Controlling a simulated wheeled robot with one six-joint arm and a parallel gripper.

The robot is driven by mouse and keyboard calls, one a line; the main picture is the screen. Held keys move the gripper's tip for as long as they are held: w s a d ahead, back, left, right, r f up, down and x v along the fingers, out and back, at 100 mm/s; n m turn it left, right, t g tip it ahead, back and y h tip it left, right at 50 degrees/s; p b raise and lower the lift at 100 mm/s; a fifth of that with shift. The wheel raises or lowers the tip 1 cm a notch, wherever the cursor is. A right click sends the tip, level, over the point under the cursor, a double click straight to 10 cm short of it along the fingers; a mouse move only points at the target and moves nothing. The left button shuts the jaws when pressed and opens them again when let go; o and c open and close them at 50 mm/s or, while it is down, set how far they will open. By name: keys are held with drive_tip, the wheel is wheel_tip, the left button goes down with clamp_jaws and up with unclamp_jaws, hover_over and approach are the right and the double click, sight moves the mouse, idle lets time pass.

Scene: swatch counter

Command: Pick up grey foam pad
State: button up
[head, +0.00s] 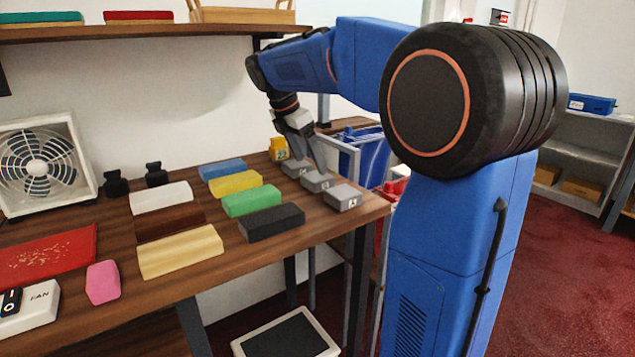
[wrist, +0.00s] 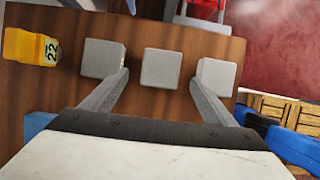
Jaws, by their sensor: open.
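Three similar small grey blocks lie in a row near the right end of the wooden counter: a far one (head: 295,169), a middle one (head: 317,182) and a near one (head: 343,198). Each is pad-like, and I cannot tell which is foam. In the wrist view they show as a left block (wrist: 102,58), a middle block (wrist: 161,69) and a right block (wrist: 216,77). My gripper (wrist: 160,80) is open and empty, its fingers pointing down at the row. In the wrist view the middle block shows between the fingertips; contact cannot be told.
A yellow object marked 22 (wrist: 30,47) stands beyond the row. Coloured slabs, including a dark one (head: 272,222) and a green one (head: 252,201), lie to the left. A fan (head: 38,165) stands far left. The counter's right edge is close to the blocks.

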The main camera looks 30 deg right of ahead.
sight(317, 176)
drive_tip(key=shift+x, duration=2.7)
drive_tip(key=shift+s+d, duration=0.1)
drive_tip(key=shift+d, duration=0.1)
drive_tip(key=c, duration=1.1)
